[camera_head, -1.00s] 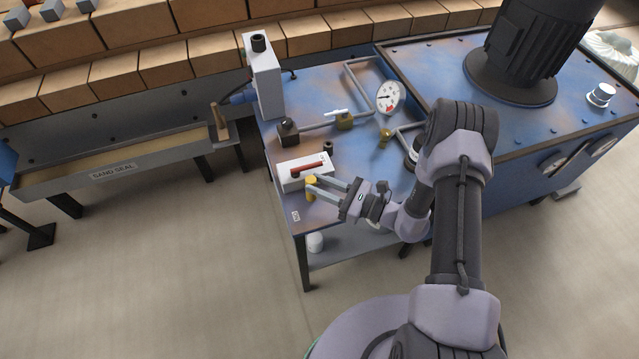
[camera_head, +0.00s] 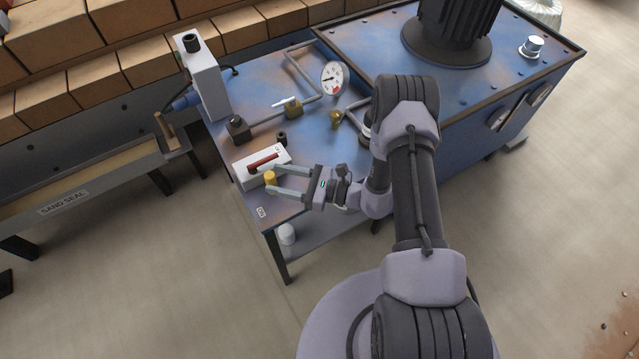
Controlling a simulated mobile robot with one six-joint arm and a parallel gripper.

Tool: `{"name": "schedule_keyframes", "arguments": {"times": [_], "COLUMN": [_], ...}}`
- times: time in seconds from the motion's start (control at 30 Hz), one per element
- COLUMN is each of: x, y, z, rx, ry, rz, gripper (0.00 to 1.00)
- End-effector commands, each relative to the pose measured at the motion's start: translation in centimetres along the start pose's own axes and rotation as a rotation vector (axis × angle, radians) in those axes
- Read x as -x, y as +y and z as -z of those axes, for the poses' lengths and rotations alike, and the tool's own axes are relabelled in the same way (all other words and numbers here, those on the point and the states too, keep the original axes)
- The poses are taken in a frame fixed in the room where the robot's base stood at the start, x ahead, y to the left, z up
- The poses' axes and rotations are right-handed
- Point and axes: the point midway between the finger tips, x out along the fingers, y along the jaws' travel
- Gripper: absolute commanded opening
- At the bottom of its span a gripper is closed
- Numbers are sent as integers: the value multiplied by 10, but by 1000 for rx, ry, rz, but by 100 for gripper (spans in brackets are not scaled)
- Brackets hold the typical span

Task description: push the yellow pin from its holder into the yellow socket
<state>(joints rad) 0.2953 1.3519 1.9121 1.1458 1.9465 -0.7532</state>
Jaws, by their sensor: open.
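A short yellow cylinder (camera_head: 270,179) stands upright at the front left edge of the blue table, beside a white box. It is the only clearly yellow piece I see; I cannot tell pin, holder and socket apart in it. My gripper (camera_head: 265,178) reaches in from the right with its two long grey fingers spread. The fingertips are on either side of the yellow cylinder in the picture. I cannot tell whether they touch it or are above it. No separate yellow socket shows.
The white box (camera_head: 248,180) with a red lever (camera_head: 263,162) stands just behind the cylinder. A tall grey box (camera_head: 203,80) is at the back left. The floor in front is clear.

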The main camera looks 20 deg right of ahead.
Motion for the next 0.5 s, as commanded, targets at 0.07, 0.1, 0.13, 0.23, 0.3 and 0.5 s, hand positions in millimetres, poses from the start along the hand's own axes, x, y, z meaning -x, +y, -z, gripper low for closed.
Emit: {"name": "schedule_keyframes", "arguments": {"times": [0.07,0.1,0.13,0.23,0.3,0.5], "x": [12,22,31,65,90,145], "y": [-1,-1,-1,-2,-2,0], "z": [-2,-4,-4,-5,-5,-3], "rx": [-1,-1,-1,-1,0,0], "ry": [0,0,0,-1,-1,0], "rz": [4,5,7,9,10,5], "gripper": [51,51,51,51,51,51]}}
